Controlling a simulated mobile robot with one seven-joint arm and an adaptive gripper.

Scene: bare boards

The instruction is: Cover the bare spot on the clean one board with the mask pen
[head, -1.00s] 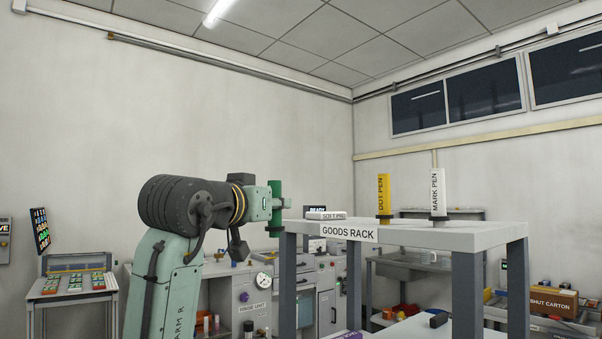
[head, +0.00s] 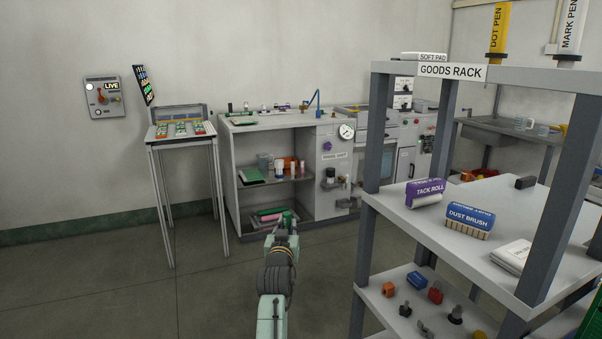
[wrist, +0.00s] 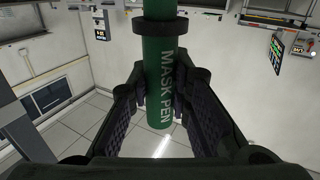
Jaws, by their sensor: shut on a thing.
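The green mask pen (wrist: 161,95) is held between the fingers of my gripper (wrist: 160,78) in the wrist view, with its lettering facing the camera and a dark collar near the top of the picture. In the head view my gripper (head: 282,235) is in front of the bench, low and left of the goods rack, and the pen is hard to pick out there. Several green boards (head: 180,130) with red and white marks lie on the small stand at the left. They are too small to tell which is clean or has a bare spot.
The goods rack (head: 450,72) stands close at the right, carrying a dot pen (head: 498,30), mark pen (head: 570,28), soft pad (head: 424,56), tack roll (head: 424,192) and dust brush (head: 469,220). A bench (head: 275,125) with shelves stands behind my arm. Open floor (head: 110,270) lies at left.

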